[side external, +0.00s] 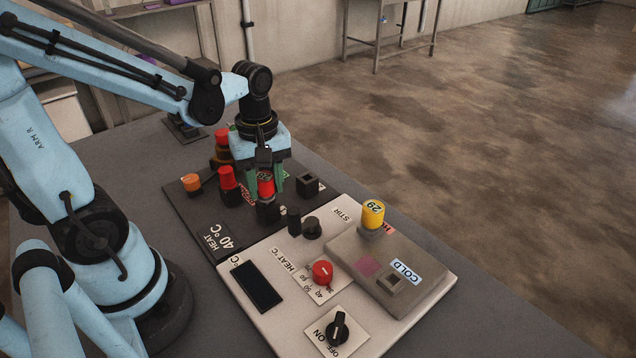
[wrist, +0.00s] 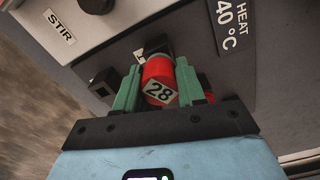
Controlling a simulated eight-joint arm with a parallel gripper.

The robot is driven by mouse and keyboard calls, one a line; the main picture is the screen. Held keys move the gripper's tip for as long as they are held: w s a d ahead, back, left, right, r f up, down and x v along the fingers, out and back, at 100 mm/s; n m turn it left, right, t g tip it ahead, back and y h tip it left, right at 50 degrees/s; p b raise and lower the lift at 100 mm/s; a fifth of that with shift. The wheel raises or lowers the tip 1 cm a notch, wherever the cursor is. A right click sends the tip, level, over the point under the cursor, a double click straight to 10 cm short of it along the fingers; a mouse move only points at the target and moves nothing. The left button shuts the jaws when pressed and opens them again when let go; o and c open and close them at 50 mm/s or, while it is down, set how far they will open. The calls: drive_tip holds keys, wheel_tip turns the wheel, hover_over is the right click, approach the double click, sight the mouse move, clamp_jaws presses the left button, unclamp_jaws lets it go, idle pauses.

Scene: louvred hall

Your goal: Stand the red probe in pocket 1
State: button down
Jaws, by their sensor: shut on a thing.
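A red-capped probe marked 28 (wrist: 160,80) is between the two green fingers of my gripper (side external: 265,183), which is shut on it. The probe's red cap also shows in the side view (side external: 266,188). It stands about upright, directly over or in a black pocket block (side external: 268,212) on the dark HEAT 40 °C plate (side external: 203,222). Its lower end is hidden, so I cannot tell how far it sits in. Another black block with an open square top (side external: 307,184) stands to the right. I cannot read which pocket is number 1.
Close to the left of my gripper are another red-capped piece (side external: 228,180), an orange-topped piece (side external: 191,183) and a red-topped amber piece (side external: 221,145). In front lies the pale control panel (side external: 280,262) with knobs. A yellow piece marked 29 (side external: 373,214) stands on the COLD block (side external: 345,262).

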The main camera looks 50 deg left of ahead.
drive_tip(key=shift+f, duration=0.3)
drive_tip(key=c, duration=0.6)
unclamp_jaws()
drive_tip(key=shift+r, duration=0.1)
drive_tip(key=shift+r, duration=2.45)
wheel_tip(320, 180, up, 12)
drive_tip(key=shift+r, duration=0.1)
